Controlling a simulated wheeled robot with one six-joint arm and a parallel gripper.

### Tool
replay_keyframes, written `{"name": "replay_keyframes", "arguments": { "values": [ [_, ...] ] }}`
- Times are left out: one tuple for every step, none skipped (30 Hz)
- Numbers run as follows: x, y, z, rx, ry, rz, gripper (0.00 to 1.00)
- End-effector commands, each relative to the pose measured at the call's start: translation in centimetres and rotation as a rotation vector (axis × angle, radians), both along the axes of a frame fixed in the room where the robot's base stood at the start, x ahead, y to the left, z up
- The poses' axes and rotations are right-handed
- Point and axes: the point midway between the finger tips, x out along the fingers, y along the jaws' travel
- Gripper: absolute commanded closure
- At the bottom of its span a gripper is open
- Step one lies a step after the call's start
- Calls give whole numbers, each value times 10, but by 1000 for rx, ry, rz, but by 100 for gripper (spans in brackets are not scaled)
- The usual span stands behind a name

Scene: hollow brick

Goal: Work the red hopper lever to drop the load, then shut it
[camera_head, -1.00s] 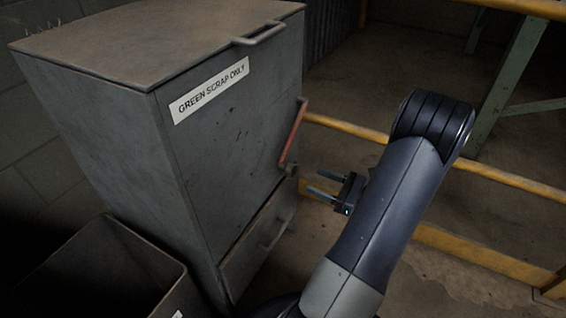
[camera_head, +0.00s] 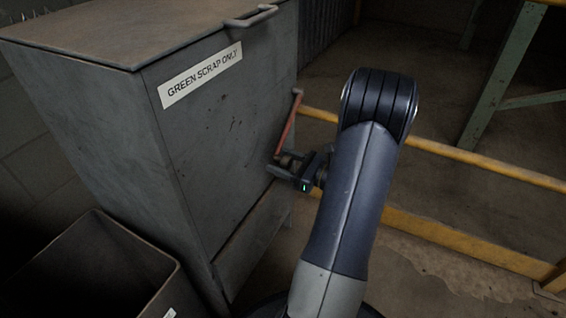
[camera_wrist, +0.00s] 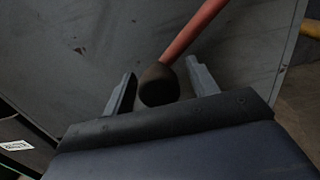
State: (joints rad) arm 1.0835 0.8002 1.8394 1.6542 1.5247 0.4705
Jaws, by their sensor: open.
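The grey metal hopper (camera_head: 215,130) stands at the left with a "GREEN SCRAP ONLY" label. Its red lever (camera_head: 287,125) slants down along the right edge of the front face to a dark round end. The lever also shows in the wrist view (camera_wrist: 196,28). My gripper (camera_head: 283,165) is at the lever's lower end. In the wrist view my gripper (camera_wrist: 158,88) is open, with the dark round knob (camera_wrist: 159,84) between its two fingers. Gaps show on both sides of the knob. In the head view my gripper partly hides the lever's lower end.
An open dark bin (camera_head: 95,265) stands at the lower left beside the hopper. Yellow rails (camera_head: 480,163) run behind my arm, with a green frame post (camera_head: 505,75) at the upper right. Bare floor lies at the lower right.

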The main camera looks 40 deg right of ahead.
Motion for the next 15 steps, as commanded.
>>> {"name": "replay_keyframes", "arguments": {
  "values": [
    [0, 0, 0, 0, 0, 0, 45],
    [0, 0, 0, 0, 0, 0, 45],
    [0, 0, 0, 0, 0, 0, 47],
    [0, 0, 0, 0, 0, 0, 49],
    [0, 0, 0, 0, 0, 0, 52],
    [0, 0, 0, 0, 0, 0, 55],
    [0, 0, 0, 0, 0, 0, 58],
    [0, 0, 0, 0, 0, 0, 60],
    [0, 0, 0, 0, 0, 0, 63],
    [0, 0, 0, 0, 0, 0, 66],
    [0, 0, 0, 0, 0, 0, 68],
    [0, 0, 0, 0, 0, 0, 72],
    [0, 0, 0, 0, 0, 0, 74],
    [0, 0, 0, 0, 0, 0, 76],
    [0, 0, 0, 0, 0, 1, 80]
  ]
}}
